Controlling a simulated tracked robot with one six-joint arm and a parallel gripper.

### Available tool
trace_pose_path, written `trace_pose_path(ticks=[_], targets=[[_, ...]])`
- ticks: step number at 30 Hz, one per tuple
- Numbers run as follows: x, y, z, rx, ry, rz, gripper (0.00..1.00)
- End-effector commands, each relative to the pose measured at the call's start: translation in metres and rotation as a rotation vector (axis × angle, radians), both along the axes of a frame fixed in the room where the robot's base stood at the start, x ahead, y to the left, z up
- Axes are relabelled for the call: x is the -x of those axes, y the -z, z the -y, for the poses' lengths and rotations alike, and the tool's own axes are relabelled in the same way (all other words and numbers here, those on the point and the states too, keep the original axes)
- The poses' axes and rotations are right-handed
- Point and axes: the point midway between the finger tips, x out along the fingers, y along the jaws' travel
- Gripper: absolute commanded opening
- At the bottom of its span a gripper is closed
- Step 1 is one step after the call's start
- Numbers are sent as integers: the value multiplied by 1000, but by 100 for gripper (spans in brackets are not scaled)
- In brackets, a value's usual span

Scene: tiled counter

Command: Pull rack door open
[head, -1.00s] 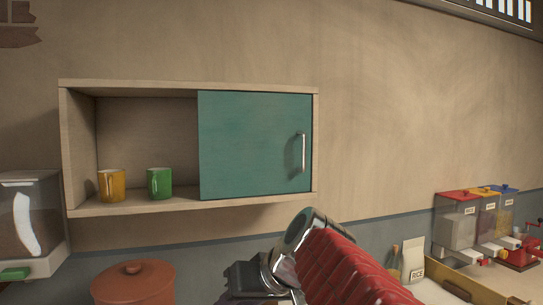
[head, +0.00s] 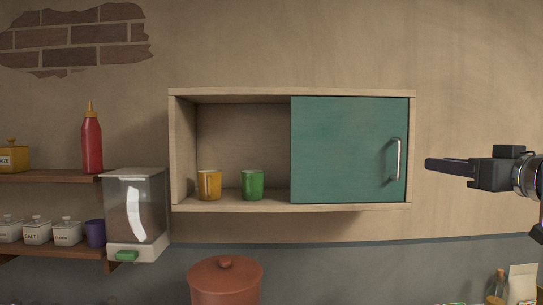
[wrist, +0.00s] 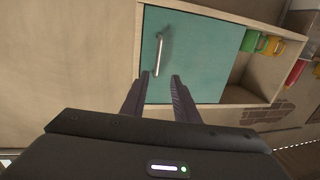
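The rack is a pale wooden wall cabinet (head: 180,150) with a teal door (head: 340,150) covering its right half. The left half is open to view. A vertical metal handle (head: 398,158) is near the door's right edge. My gripper (head: 430,164) is to the right of the handle in the head view, fingers pointing left, apart from the door. In the wrist view my gripper (wrist: 157,77) has its two dark fingers spread with nothing between them. The handle (wrist: 159,54) lies just beyond the fingertips, on the teal door (wrist: 195,50).
An orange mug (head: 209,185) and a green mug (head: 252,185) stand in the cabinet's left half. A dispenser (head: 138,210) is to its left, beside shelves holding a red bottle (head: 92,145) and jars. A lidded clay pot (head: 225,280) is below.

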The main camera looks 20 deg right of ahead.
Motion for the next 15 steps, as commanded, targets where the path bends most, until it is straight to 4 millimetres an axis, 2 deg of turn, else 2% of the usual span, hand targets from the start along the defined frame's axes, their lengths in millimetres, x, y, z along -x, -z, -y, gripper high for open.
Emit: trace_pose_path(ticks=[4,15], targets=[[5,-5,5,15,9,13,27],[1,-4,5,13,9,11,27]])
